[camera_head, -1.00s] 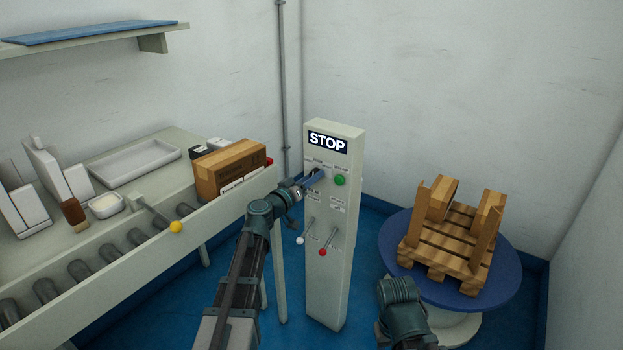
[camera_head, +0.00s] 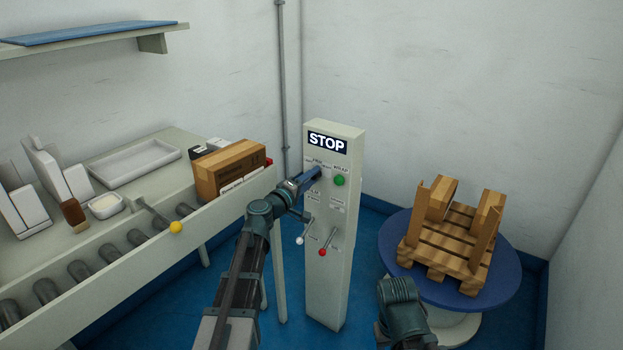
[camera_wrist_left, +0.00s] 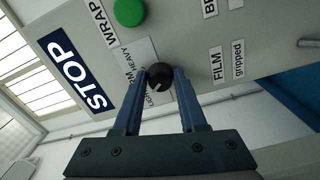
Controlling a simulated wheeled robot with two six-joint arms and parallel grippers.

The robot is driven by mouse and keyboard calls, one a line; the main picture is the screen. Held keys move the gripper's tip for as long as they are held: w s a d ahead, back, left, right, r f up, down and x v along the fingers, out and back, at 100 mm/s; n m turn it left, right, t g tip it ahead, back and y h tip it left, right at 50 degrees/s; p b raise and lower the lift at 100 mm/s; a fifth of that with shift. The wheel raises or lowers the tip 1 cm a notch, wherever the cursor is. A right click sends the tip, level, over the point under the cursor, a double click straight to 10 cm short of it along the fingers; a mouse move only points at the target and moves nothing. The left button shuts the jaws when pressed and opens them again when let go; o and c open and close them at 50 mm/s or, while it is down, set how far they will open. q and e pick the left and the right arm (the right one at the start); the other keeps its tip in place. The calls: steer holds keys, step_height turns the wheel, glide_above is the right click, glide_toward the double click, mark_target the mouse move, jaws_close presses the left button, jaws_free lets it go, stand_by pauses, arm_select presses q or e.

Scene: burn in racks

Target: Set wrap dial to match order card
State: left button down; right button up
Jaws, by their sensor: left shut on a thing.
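The control post (camera_head: 331,270) stands upright with a STOP sign (camera_head: 328,143) at its top. My left gripper (camera_head: 314,174) is at the upper part of the post's face, left of the green button (camera_head: 340,181). In the left wrist view, its two blue fingers (camera_wrist_left: 160,80) are shut on the black round dial (camera_wrist_left: 160,76). A label beside the dial is partly hidden by the fingers; "HEAVY" can be read. The dial's pointer setting cannot be made out. The right arm shows at bottom right, but its gripper tips are out of view. No order card is readable.
Below are a white-tipped lever (camera_head: 300,240) and a red-tipped lever (camera_head: 323,252). A blue turntable (camera_head: 505,275) with a wooden pallet (camera_head: 440,240) is on the right.

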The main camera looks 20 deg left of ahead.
arm_select(q)
steer(key=shift+n, duration=0.5)
steer(key=shift+c, duration=2.3)
jaws_free()
steer(key=v, duration=1.4)
steer(key=shift+w+d, duration=0.1)
